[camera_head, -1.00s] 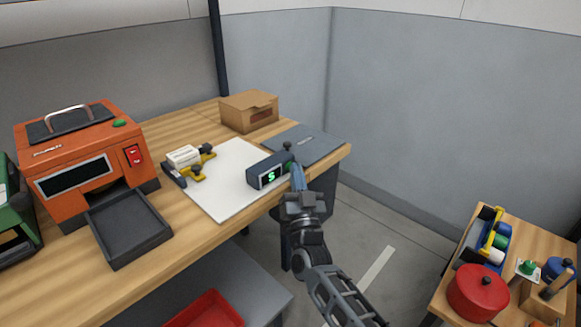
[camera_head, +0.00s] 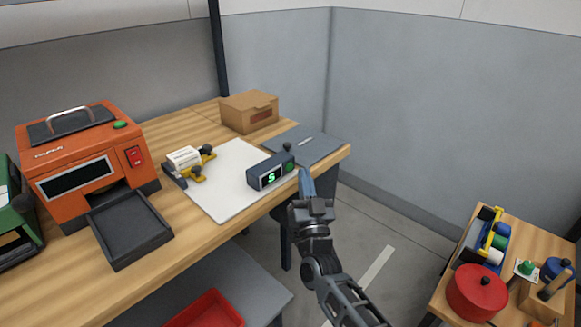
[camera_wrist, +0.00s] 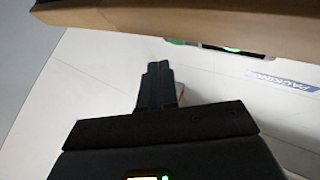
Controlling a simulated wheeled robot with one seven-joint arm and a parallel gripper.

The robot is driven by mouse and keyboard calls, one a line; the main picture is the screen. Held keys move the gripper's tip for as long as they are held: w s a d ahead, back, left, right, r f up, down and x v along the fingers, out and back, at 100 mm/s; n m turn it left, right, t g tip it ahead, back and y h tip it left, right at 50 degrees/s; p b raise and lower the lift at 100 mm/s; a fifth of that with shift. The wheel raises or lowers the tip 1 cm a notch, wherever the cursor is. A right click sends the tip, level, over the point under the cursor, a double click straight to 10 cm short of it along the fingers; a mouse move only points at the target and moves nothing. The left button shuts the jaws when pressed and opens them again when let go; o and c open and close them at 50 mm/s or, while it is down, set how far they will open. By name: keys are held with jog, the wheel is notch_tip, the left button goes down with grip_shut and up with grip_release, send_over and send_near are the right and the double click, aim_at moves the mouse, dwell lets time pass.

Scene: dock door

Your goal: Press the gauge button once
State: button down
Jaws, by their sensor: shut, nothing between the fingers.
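The gauge (camera_head: 258,178) is a dark blue box with a lit green "S" on its front. It sits on the white mat near the bench's front edge. A dark knob stands on top at that end.
The wooden bench also holds an orange machine (camera_head: 80,150) with a black tray (camera_head: 128,228), a yellow-handled tool (camera_head: 190,162), a cardboard box (camera_head: 249,112) and a grey-blue flat panel (camera_head: 315,143). A side table (camera_head: 500,240) with a red pot stands at right. Floor between is clear.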

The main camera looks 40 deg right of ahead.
jog(key=shift+s+d+p, duration=0.1)
jog(key=shift+s+p, duration=0.2)
jog(key=shift+s, duration=1.7)
jog(key=s+a+f+n+y, duration=0.2)
jog(key=s+a+n+y, duration=0.15)
jog(key=s+a, duration=0.4)
jog(key=s+a+f+n+y, duration=0.25)
jog(key=s+a+y, duration=0.3)
jog(key=s, duration=0.35)
jog(key=s+a+r+n+g+y, duration=0.2)
jog(key=s+a+r, duration=0.2)
jog(key=s, duration=0.5)
jog(key=s+a+r+n+g+y, duration=0.1)
jog(key=s+a+r, duration=0.3)
jog(key=s, duration=0.5)
jog(key=shift+s+a+r+n+g+y, duration=0.2)
jog(key=shift+s+a+n+g+y, duration=0.15)
jog(key=shift+a+g+y, duration=0.4)
